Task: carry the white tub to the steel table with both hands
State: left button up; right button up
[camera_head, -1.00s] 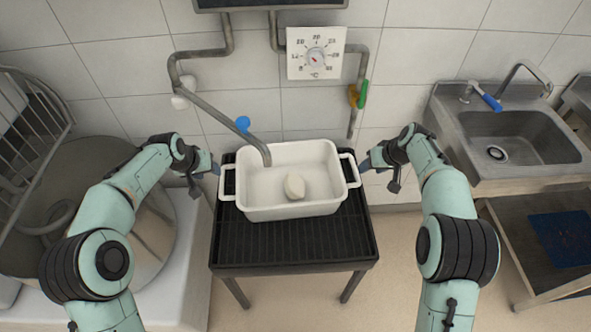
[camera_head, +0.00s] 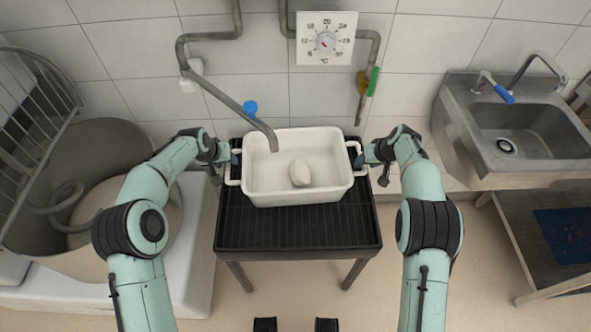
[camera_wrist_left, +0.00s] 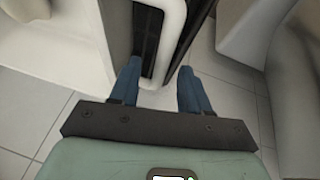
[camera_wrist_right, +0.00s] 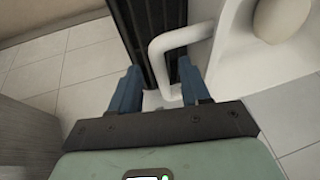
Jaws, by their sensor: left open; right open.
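The white tub (camera_head: 262,185) stands level on a black slatted stand (camera_head: 290,235), with a handle at each end. A pale rounded lump (camera_head: 300,173) lies inside it. My left gripper (camera_head: 232,160) is open at the tub's left handle; in the left wrist view the handle (camera_wrist_left: 172,45) passes between the blue fingers (camera_wrist_left: 160,85). My right gripper (camera_head: 361,160) is open at the right handle; in the right wrist view the handle (camera_wrist_right: 165,50) reaches between the fingers (camera_wrist_right: 160,88). Whether the fingers touch the handles, I cannot tell. No separate steel table shows clearly.
A steel sink unit (camera_head: 470,150) with a lower shelf stands at the right. A large round bowl (camera_head: 100,150) with a wire guard is at the left. A grey pipe (camera_head: 235,108) bends down over the tub's back left. Open floor lies in front of the stand.

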pick_arm(q)
jog(key=x, duration=0.5)
pick_arm(e)
jog(key=x, duration=0.5)
pick_arm(q)
grip_shut()
pick_arm(e)
grip_shut()
pick_arm(q)
jog(key=shift+r, duration=0.1)
pick_arm(e)
jog(key=shift+r, duration=0.1)
